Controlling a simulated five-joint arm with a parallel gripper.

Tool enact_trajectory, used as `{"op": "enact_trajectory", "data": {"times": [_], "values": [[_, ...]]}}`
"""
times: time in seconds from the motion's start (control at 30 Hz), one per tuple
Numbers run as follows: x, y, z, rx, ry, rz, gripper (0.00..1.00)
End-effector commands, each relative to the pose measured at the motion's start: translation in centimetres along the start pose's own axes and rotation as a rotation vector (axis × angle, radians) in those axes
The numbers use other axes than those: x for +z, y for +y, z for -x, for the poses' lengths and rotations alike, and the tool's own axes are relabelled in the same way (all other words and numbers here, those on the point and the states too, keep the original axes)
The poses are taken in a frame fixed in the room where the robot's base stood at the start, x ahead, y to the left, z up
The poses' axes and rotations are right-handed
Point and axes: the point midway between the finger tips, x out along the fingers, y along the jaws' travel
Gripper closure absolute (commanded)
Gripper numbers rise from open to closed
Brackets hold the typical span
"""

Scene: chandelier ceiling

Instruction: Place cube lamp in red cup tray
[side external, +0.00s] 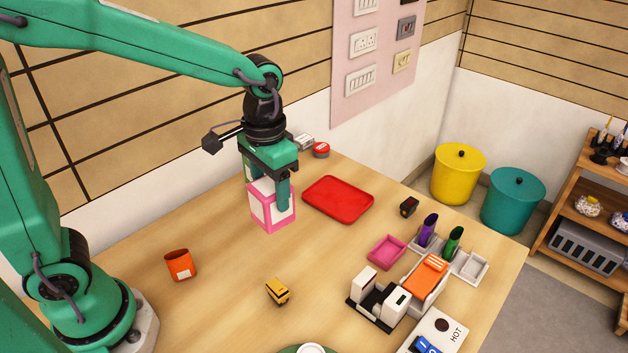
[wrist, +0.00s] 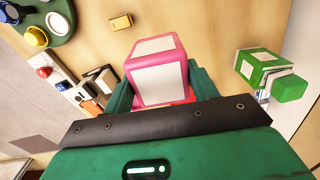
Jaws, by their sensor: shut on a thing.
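The cube lamp (side external: 271,212) is a white cube with a pink frame. My gripper (side external: 268,188) is shut on it, with a green finger on either side. The lamp also shows between the fingers in the wrist view (wrist: 158,70). Its height above the wooden table is hard to tell. The red tray (side external: 338,199) lies flat and empty, just to the right of the lamp in the side view. In the wrist view, a bit of red shows beside the lamp, and most of the tray is hidden behind my gripper.
An orange cup (side external: 180,265) and a small yellow toy (side external: 278,291) stand on the near table. A pink dish (side external: 387,251), a dark small block (side external: 408,207) and several holders fill the right side. A red-topped round item (side external: 321,150) is near the wall.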

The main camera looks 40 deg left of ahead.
Motion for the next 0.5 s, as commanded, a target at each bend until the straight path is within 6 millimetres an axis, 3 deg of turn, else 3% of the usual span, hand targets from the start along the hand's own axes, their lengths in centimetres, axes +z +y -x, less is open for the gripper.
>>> {"op": "enact_trajectory", "data": {"times": [0.1,0.5], "values": [[-2.9,0.5,0.3,0.0,0.0,0.016,0.71],[-11.2,2.3,0.1,0.0,0.0,0.075,0.71]]}}
